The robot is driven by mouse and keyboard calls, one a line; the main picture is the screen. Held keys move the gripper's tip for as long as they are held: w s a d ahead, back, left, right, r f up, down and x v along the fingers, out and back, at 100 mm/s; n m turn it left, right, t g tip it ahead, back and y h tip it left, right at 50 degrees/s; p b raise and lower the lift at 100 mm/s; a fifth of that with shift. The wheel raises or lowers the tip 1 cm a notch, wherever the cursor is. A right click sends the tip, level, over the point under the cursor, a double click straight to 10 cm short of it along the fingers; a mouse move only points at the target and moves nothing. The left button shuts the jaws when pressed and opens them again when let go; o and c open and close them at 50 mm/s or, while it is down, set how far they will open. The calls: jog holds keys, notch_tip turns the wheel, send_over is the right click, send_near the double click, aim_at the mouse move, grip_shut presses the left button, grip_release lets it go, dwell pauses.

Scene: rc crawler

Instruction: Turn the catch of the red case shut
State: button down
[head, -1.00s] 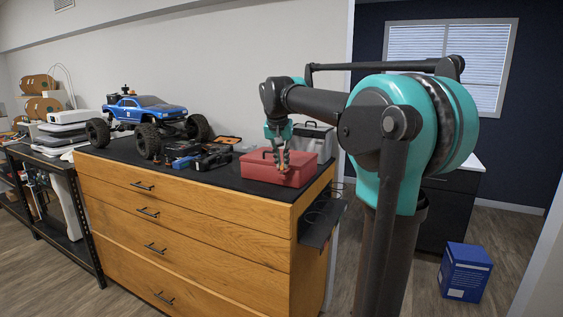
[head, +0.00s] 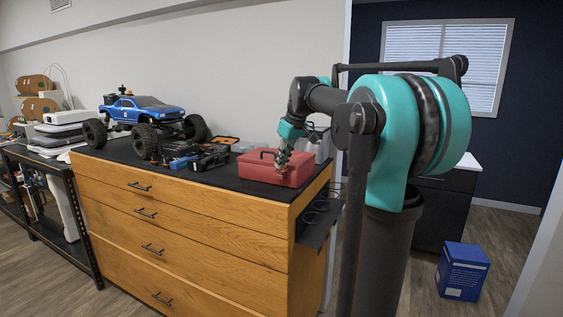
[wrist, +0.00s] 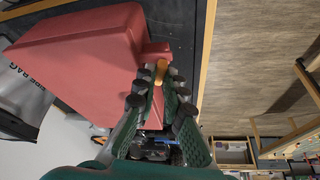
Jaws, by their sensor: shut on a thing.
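The red case (head: 252,169) sits at the right end of the dark cabinet top, its lid appearing down and a dark handle on top. In the wrist view the red case (wrist: 80,60) fills the upper left. A small orange catch (wrist: 161,69) stands out at its edge. My gripper (head: 281,166) reaches the case's front from above, leaning. In the wrist view my gripper (wrist: 160,82) has its fingertips closed around the catch. The catch's base is partly hidden by the fingers, and I cannot tell how far it is turned.
A blue RC crawler (head: 150,112) stands at the left of the cabinet top (head: 225,183), with several dark tools (head: 188,155) between it and the case. A grey container stands behind the case. A dark holder (head: 320,222) juts from the cabinet's right side. A blue box (head: 463,270) stands on the floor.

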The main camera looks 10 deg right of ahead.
jog(key=shift+w+d+n+g+y, duration=0.1)
jog(key=shift+n+g+y, duration=0.2)
jog(key=shift+n, duration=0.7)
jog(key=shift+d+n+g+y, duration=0.1)
jog(key=shift+n+g+y, duration=0.15)
jog(key=shift+n, duration=0.75)
jog(key=c, duration=1.6)
grip_release()
jog(key=v, duration=0.8)
jog(key=shift+a, duration=0.1)
